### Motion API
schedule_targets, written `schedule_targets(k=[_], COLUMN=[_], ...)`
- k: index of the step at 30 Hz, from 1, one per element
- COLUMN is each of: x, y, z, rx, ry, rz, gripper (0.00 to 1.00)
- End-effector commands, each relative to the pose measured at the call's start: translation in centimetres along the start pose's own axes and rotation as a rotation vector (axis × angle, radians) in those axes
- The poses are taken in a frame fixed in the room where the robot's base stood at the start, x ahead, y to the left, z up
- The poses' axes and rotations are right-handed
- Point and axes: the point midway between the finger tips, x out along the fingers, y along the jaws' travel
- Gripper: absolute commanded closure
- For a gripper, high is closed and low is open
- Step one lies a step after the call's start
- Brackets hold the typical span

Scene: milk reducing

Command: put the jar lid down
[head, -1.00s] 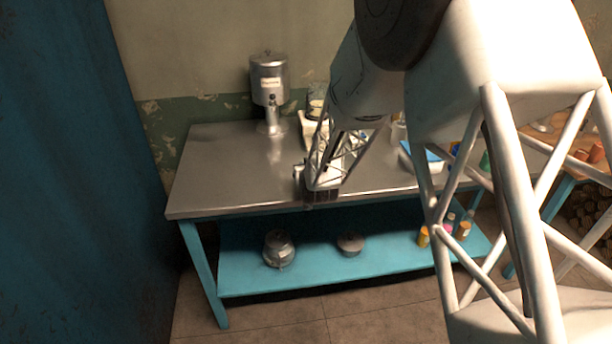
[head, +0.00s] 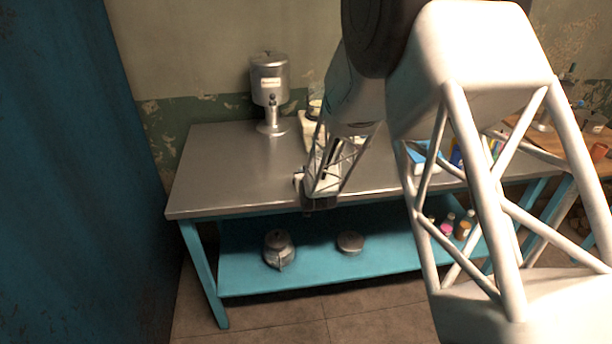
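My gripper (head: 312,205) is at the front edge of the steel table (head: 235,190), in the middle of the head view. Its fingers point down and look dark and small. I cannot tell whether they are open or shut, or whether a lid is between them. No jar lid can be made out for certain. On the blue lower shelf (head: 320,277), below my gripper, a round metal jar (head: 278,250) stands at the left. A low, round, dark metal thing (head: 350,243) lies to its right; I cannot tell whether it is a lid or a small pot.
A metal dispenser (head: 269,85) stands at the table's back. A blue-and-white container (head: 418,157) is at the right, partly behind my arm. Small bottles (head: 463,228) stand on the shelf's right. The table's left part is clear. A wooden table (head: 545,140) is farther right.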

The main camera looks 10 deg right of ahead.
Motion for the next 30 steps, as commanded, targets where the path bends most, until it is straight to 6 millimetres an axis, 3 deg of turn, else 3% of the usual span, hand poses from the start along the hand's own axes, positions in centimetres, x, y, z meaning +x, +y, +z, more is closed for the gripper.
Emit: schedule_targets(k=[8, 9, 13, 30], x=[0.10, 0.08, 0.08, -0.69], y=[0.00, 0.00, 0.00, 0.00], z=[0.32, 0.27, 0.28, -0.03], rx=[0.000, 0.000, 0.000, 0.000], ry=[-0.001, 0.000, -0.001, 0.000], rz=[0.000, 0.000, 0.000, 0.000], gripper=[1.00, 0.72, 0.53, 0.53])
